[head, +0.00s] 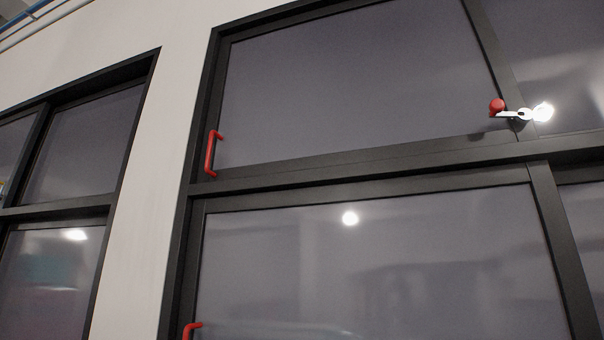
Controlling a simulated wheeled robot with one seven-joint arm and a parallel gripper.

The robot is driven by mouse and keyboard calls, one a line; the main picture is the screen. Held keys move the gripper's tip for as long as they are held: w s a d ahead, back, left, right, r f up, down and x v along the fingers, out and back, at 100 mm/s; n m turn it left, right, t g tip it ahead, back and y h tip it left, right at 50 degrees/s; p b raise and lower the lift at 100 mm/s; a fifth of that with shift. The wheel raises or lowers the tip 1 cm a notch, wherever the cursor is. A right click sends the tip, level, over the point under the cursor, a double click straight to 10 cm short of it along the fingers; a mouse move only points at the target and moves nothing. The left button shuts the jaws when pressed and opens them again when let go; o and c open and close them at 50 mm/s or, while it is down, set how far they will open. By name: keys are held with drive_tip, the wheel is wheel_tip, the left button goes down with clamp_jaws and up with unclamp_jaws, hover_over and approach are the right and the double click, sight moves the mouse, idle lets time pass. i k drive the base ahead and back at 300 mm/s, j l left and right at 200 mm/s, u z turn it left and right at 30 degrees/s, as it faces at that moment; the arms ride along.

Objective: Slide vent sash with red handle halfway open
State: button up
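The upper vent sash (350,90) is a dark-framed glass pane in the large window. A red upright bar handle (211,154) sits on its left side, close to the left jamb of the black frame. No gap shows between this sash and the left jamb. A second, lower pane (370,260) also has a red handle (190,329) at its left, cut off by the bottom edge of the picture. My gripper is not in view, and nothing is seen touching either handle.
A red knob with a white latch-like piece (514,114) sits at the right upright of the upper sash. A pale wall strip (150,190) separates this window from another dark-framed window (75,150) at left. Bright reflections show on the glass.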

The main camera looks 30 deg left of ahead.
sight(336, 69)
drive_tip(key=u, duration=1.2)
